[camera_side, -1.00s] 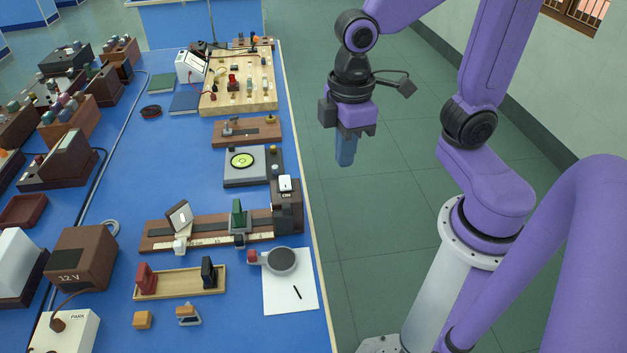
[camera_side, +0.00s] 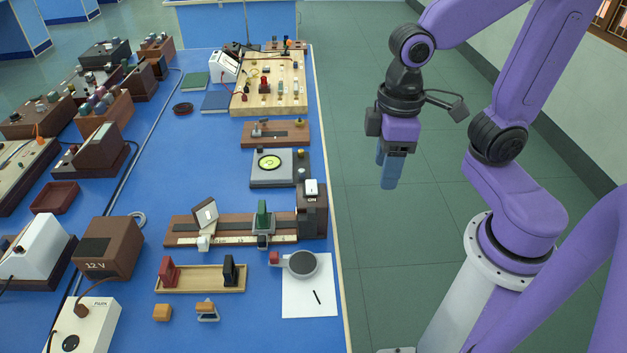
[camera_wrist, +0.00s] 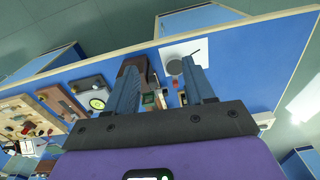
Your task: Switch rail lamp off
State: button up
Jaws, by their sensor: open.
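The rail lamp (camera_side: 312,212) is a dark brown box at the right end of the optical rail (camera_side: 183,231), near the table's right edge. A white rocker switch (camera_side: 311,187) sits on its top; I cannot tell its position. The lamp also shows in the wrist view (camera_wrist: 137,64), partly hidden behind a finger. My gripper (camera_side: 387,172) hangs above the floor, to the right of the table edge and apart from the lamp. Its two blue fingers (camera_wrist: 160,80) are apart and nothing is between them.
On the rail stand a tilted screen (camera_side: 205,213) and a green holder (camera_side: 263,214). A grey disc (camera_side: 302,264) lies on white paper (camera_side: 310,298) in front. A gauge box (camera_side: 271,168) stands behind.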

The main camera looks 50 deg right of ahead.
jog(key=w+a+r+m, duration=0.2)
jog(key=w+m, duration=0.4)
jog(key=w, duration=0.3)
jog(key=r+m, duration=0.2)
jog(key=m, duration=0.9)
send_over(312, 188)
notch_tip(312, 188, down, 18)
jog(key=shift+r, duration=0.15)
